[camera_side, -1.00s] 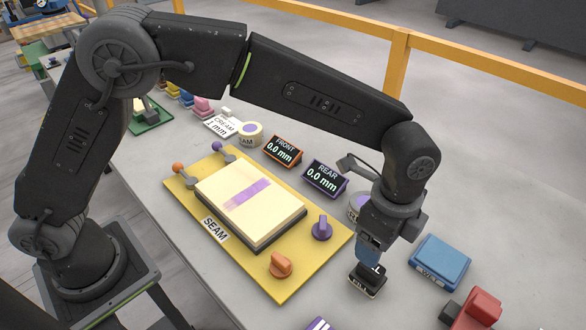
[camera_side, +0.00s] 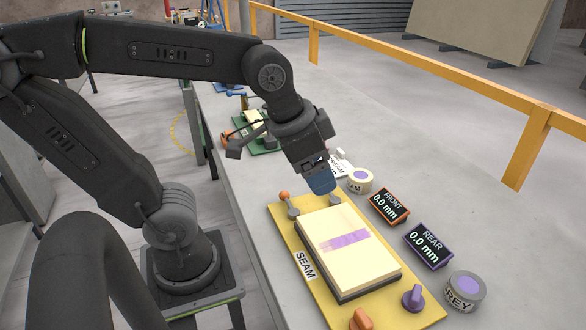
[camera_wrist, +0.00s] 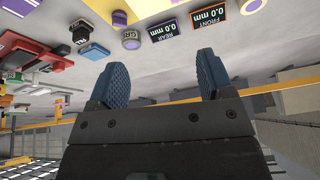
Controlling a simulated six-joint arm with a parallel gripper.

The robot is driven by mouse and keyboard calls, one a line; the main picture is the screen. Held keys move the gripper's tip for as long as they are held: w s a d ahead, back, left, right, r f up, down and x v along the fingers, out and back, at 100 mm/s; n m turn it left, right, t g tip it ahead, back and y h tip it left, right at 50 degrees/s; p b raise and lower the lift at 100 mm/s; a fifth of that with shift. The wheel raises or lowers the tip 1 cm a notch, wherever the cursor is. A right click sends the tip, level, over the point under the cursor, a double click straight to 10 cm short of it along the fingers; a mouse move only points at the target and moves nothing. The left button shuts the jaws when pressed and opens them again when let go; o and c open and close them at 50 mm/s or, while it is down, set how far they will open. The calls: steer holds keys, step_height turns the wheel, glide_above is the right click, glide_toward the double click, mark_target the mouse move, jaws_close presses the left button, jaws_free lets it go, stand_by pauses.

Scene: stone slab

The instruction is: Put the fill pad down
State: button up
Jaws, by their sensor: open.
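My gripper (camera_side: 321,182) is raised above the far end of the yellow seam board (camera_side: 432,312) in the side view. Its blue fingers are spread apart with nothing between them in the wrist view (camera_wrist: 162,64). The fill pad is outside the side view. In the wrist view, a small dark item (camera_wrist: 80,33) beside the blue wipe pad (camera_wrist: 92,51) may be the fill pad, but its label is too small to read. It is well away from my fingers.
A cream slab (camera_side: 350,265) with a purple strip lies on the seam board. The front display (camera_side: 389,206), rear display (camera_side: 429,245) and grey pot (camera_side: 466,290) stand along its right. A yellow rail (camera_side: 440,85) runs behind the bench.

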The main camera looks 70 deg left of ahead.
steer(key=s+a+n, duration=0.1)
steer(key=s+a+f+n, duration=0.1)
steer(key=s, duration=0.1)
steer(key=shift+s+f+t, duration=0.15)
steer(key=shift+f+t, duration=0.05)
steer(key=shift+t, duration=0.2)
steer(key=shift+o, duration=0.4)
stand_by(1.0)
